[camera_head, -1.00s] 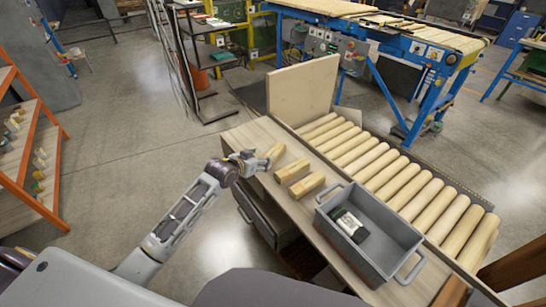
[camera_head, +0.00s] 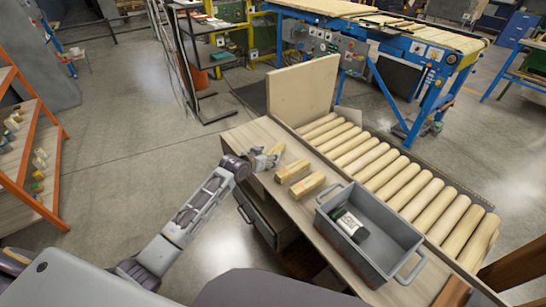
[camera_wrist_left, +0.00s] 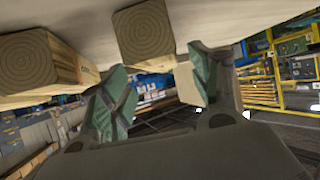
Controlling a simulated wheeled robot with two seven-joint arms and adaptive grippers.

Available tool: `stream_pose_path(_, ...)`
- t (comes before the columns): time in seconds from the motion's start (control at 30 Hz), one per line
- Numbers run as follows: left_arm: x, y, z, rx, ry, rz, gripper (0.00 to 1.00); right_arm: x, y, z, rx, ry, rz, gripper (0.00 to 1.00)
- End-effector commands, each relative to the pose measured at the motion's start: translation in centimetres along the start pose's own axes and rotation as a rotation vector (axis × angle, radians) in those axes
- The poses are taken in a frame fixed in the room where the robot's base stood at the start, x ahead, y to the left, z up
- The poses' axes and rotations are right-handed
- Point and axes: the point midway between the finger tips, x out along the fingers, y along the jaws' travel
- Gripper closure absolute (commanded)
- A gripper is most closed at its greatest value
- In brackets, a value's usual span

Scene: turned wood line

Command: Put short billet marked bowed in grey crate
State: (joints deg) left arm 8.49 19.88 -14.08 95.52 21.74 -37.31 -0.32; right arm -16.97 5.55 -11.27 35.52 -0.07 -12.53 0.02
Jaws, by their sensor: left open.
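Three pale short wooden billets lie on the bench: a far one (camera_head: 277,151), a middle one (camera_head: 292,171) and a near one (camera_head: 307,185). No bowed marking is readable; one billet (camera_wrist_left: 35,62) has small unclear lettering on its side in the left wrist view. My left gripper (camera_head: 266,159) is open at the far billet. In the left wrist view its fingers (camera_wrist_left: 157,88) are apart, with a square billet end (camera_wrist_left: 145,32) in line with the gap. Whether they touch it I cannot tell. The grey crate (camera_head: 396,228) stands at the near end of the bench. My right gripper is out of view.
A dark bottle with a white label (camera_head: 350,225) lies in the crate. A roller conveyor (camera_head: 400,178) runs along the bench's right side, with an upright board (camera_head: 302,88) at its far end. An orange shelf rack (camera_head: 28,150) stands left; the floor between is clear.

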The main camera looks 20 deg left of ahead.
Motion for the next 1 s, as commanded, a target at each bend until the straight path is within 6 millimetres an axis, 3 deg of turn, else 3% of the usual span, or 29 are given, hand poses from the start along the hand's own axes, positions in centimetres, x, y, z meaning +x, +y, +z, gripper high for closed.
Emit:
stream_pose_path(0.37, 0.6, 0.0, -0.1, -0.001, 0.0, 0.0, 0.38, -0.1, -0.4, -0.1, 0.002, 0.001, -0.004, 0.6)
stream_pose_path(1.0, 4.9, -0.2, 0.0, -0.001, 0.001, 0.0, 0.38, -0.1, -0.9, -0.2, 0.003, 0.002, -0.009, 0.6)
